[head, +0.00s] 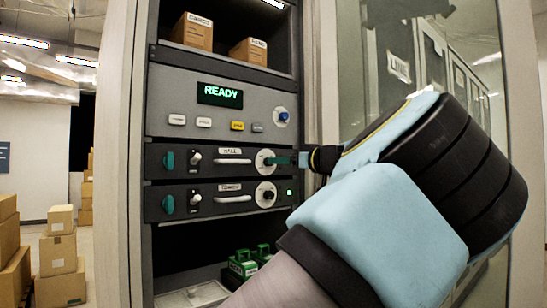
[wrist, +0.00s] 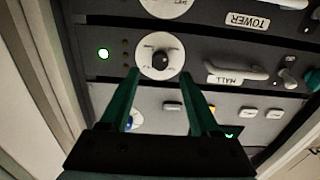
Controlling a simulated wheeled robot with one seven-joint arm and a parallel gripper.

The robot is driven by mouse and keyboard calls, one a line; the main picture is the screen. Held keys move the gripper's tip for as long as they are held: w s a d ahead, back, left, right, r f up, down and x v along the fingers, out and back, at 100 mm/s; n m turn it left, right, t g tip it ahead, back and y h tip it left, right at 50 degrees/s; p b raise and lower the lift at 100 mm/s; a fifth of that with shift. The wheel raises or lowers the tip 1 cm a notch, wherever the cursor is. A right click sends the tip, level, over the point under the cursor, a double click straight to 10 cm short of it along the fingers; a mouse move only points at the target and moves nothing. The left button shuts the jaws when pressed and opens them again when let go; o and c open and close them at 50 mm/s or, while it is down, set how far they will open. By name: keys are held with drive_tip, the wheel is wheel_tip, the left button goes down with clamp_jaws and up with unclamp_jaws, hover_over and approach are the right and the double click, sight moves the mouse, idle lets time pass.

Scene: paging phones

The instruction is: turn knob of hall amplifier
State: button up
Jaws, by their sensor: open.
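The hall amplifier (head: 185,160) is the upper of two black rack units, with a HALL label, a handle and a round white dial. In the wrist view the amplifier (wrist: 205,62) appears upside down, and its black knob (wrist: 160,60) sits at the centre of the white dial (wrist: 147,68). My gripper (head: 272,160) is open at that dial in the head view, its teal fingers partly hiding it. In the wrist view my gripper (wrist: 159,73) has one fingertip on each side of the knob's line, with nothing between them. I cannot tell whether the fingertips touch the panel.
The tower amplifier (head: 185,202) with a similar dial lies just below. Above is a grey panel (head: 215,110) with a READY display (head: 220,94), buttons and a blue knob (head: 283,116). The cabinet's side frame and glass door (head: 350,60) stand close on the right.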

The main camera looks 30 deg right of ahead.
drive_tip(key=shift+w+a+p, duration=0.2)
drive_tip(key=shift+w+p, duration=0.1)
drive_tip(key=shift+w, duration=0.8)
drive_tip(key=shift+w+a+p, duration=0.2)
drive_tip(key=shift+w+p, duration=0.1)
drive_tip(key=shift+w, duration=0.75)
clamp_jaws()
